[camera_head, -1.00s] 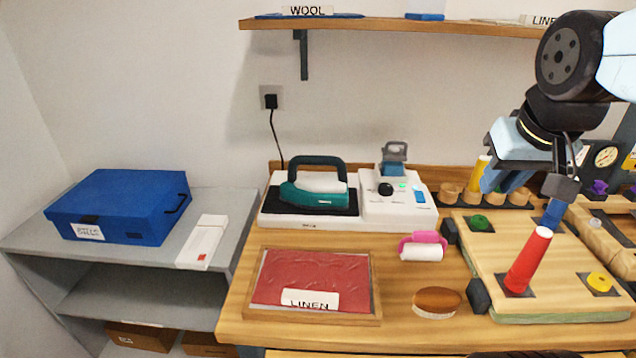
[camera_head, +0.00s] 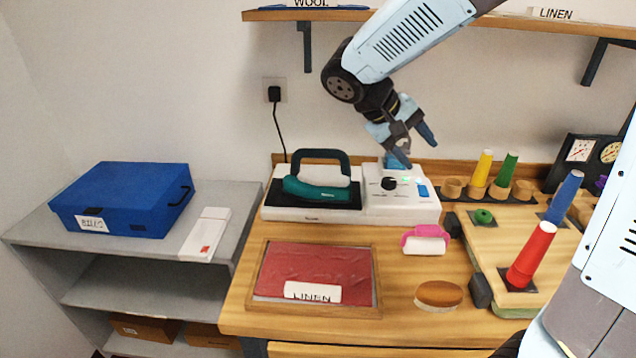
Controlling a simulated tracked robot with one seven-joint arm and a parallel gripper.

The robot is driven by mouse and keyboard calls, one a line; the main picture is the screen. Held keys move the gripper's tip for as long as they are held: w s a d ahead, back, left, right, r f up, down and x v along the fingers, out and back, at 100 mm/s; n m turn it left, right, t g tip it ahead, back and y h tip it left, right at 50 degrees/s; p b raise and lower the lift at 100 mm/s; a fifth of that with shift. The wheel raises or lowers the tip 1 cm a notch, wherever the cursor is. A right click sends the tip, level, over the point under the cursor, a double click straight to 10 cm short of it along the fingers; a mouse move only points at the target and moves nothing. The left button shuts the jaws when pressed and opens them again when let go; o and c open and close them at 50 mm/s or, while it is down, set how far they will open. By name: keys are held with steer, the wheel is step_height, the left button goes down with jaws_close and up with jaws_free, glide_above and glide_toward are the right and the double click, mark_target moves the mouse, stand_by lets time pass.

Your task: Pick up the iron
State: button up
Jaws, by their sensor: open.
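The iron (camera_head: 318,189) has a teal and white body and a black handle. It rests on the dark plate at the left of a white station (camera_head: 402,205) at the back of the counter. My gripper (camera_head: 416,152) is open and in the air above the right part of the station, to the right of the iron and apart from it. It points down and partly hides the small blue-grey piece on top of the station. A black cord (camera_head: 278,125) runs from the wall socket down behind the station.
A framed red swatch labelled LINEN (camera_head: 310,268) lies in front of the station. A pink-handled roller (camera_head: 424,241) and a brown brush (camera_head: 438,294) are right of it. Coloured cones, including a red one (camera_head: 532,252), stand at the right. A wall shelf (camera_head: 440,17) hangs above.

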steer(key=w+a+f+n+t+h, duration=0.1)
steer(key=w+a+f+t+h, duration=0.2)
steer(key=a, duration=0.4)
steer(key=n+t+h, duration=0.1)
steer(key=n+t, duration=0.3)
steer(key=t, duration=0.4)
glide_toward(314, 157)
steer(key=x, duration=0.6)
steer(key=shift+w+a, duration=0.15)
steer(key=shift+w, duration=0.3)
steer(key=shift+s+d+x, duration=0.1)
steer(key=shift+x, duration=1.25)
steer(key=shift+s+d+x, duration=0.15)
steer(key=shift+x, duration=1.15)
steer(key=shift+r, duration=0.1)
steer(key=shift+c, duration=0.4)
jaws_close()
